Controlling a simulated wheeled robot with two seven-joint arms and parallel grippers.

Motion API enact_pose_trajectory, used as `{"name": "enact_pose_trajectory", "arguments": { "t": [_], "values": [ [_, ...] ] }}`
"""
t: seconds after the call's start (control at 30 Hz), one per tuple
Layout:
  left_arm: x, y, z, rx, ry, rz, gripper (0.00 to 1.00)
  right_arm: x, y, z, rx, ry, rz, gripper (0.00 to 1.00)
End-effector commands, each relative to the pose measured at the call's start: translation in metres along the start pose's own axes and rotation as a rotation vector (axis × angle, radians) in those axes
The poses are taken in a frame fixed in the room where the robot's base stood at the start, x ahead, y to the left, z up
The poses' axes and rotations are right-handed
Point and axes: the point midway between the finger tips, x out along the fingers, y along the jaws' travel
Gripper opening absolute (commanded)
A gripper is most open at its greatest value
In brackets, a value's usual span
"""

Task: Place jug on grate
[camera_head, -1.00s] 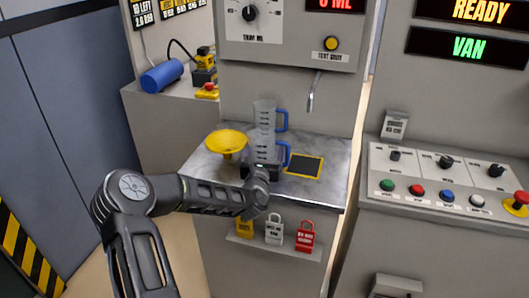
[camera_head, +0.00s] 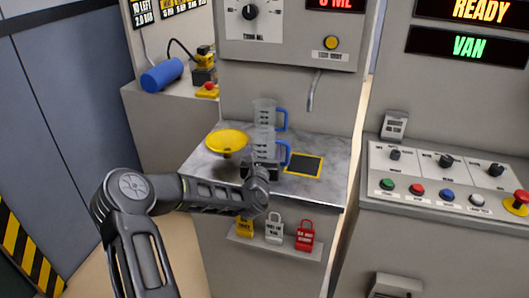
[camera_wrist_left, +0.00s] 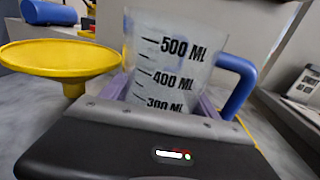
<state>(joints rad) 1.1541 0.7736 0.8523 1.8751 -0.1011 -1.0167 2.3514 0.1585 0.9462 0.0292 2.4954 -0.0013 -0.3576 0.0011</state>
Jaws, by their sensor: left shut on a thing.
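The jug (camera_head: 266,150) is clear, with a blue handle on its right side. My left gripper (camera_head: 263,166) is shut on its lower part from the front. In the left wrist view, the jug (camera_wrist_left: 172,62) stands between the fingers, its 300 to 500 ML marks facing me; its base is hidden. I cannot tell whether it touches the counter. The grate (camera_head: 304,166) is a dark square with a yellow border, right of the jug, with nothing on it. My right gripper is not in view.
A second blue-handled jug (camera_head: 264,114) is behind the held one. A yellow funnel (camera_head: 227,140) stands close on the left, also in the wrist view (camera_wrist_left: 60,57). A thin spout (camera_head: 314,90) hangs above the metal counter (camera_head: 330,150). Padlocks (camera_head: 274,229) hang below its front edge.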

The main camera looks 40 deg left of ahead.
Motion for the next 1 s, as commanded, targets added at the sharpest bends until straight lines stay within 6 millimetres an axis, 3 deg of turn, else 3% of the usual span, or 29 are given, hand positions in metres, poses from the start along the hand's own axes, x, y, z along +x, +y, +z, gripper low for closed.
{"name": "enact_pose_trajectory", "arguments": {
  "t": [0.2,0.47,0.8,1.0],
  "values": [
    [0.0,0.0,0.0,0.0,-0.001,0.0,0.2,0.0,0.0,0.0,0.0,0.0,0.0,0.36],
    [0.0,0.0,0.01,0.001,-0.003,0.0,0.2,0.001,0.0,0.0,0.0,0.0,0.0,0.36],
    [0.0,0.0,0.071,0.003,-0.005,0.001,0.2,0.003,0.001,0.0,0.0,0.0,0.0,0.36],
    [0.0,-0.001,0.097,0.001,-0.002,0.0,0.2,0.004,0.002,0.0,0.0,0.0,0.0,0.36]
  ]
}}
